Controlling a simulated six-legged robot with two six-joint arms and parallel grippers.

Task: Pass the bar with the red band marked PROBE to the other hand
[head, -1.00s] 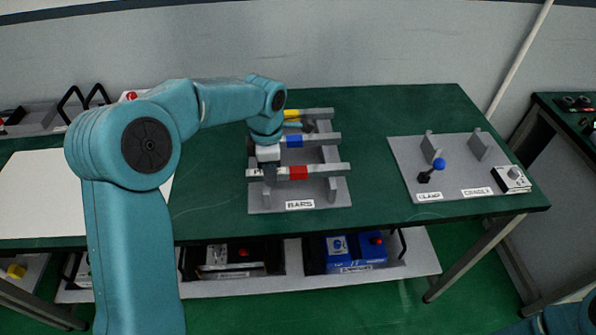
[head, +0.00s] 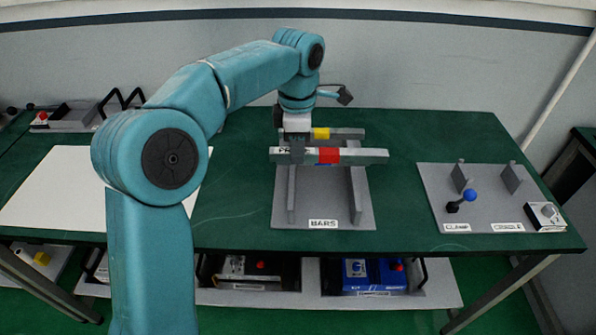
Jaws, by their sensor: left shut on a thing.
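The bar with the red band (head: 329,156) is in my left gripper (head: 297,153) in the head view. The gripper is shut on the bar near its left end, pointing down, and holds it level above the BARS rack (head: 322,213). Lettering on the bar is partly covered by the gripper. A bar with a yellow band (head: 321,133) lies at the back of the rack. The blue-banded bar is mostly hidden behind the held bar. My right gripper is not in view.
To the right on the green table (head: 400,237) is a grey plate (head: 437,212) with two uprights, a blue-knobbed lever (head: 470,195) and a small white box (head: 545,216). A white sheet (head: 50,200) lies at left. Table between rack and plate is clear.

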